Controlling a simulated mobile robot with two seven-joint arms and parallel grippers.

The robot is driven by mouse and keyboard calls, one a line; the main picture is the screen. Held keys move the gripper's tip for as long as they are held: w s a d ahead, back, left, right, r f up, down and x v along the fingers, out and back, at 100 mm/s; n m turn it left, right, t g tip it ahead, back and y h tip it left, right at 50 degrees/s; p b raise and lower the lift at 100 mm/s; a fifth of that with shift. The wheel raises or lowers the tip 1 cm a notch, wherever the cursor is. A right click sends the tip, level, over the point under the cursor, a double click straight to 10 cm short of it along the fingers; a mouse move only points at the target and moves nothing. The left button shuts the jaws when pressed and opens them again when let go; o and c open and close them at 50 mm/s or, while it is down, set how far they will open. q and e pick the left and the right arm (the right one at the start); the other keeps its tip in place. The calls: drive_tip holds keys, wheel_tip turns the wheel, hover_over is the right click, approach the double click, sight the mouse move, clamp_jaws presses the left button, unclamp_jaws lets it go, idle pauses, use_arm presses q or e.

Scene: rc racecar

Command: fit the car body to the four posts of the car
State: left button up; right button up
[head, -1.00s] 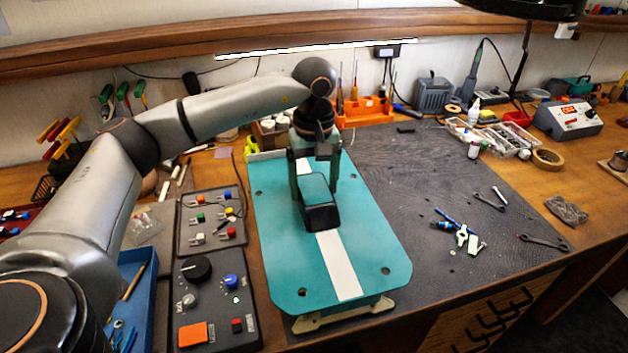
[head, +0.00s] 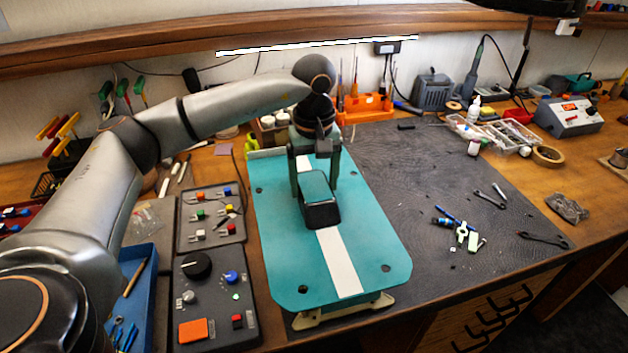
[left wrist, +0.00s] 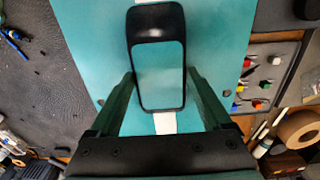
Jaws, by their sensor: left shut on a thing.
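The car body (head: 275,240) is a flat teal shell with a white stripe, a black-edged cabin and a hole near each visible corner. It lies roughly level over the car (head: 345,315), whose cream end piece shows beneath the near edge. My left gripper (head: 315,188) is shut on the body's cabin from above. In the left wrist view its two fingers (left wrist: 162,76) stand on either side of the cabin (left wrist: 158,75). The posts are hidden under the body. I cannot tell whether they line up with the holes. My right gripper is not in view.
A control box (head: 215,300) and a switch panel (head: 210,220) stand close to the body's left. An orange tool holder (head: 365,107) stands behind. The mat's middle is mostly clear.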

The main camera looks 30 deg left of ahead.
use_arm(q)
drive_tip(key=shift+f+b, duration=1.2)
drive_tip(key=shift+f, duration=0.4)
idle(0.3)
drive_tip(key=o, duration=1.2)
drive_tip(key=shift+c, duration=0.2)
drive_tip(key=shift+r, duration=0.1)
wheel_tip(320, 180, up, 12)
drive_tip(key=shift+r, duration=0.25)
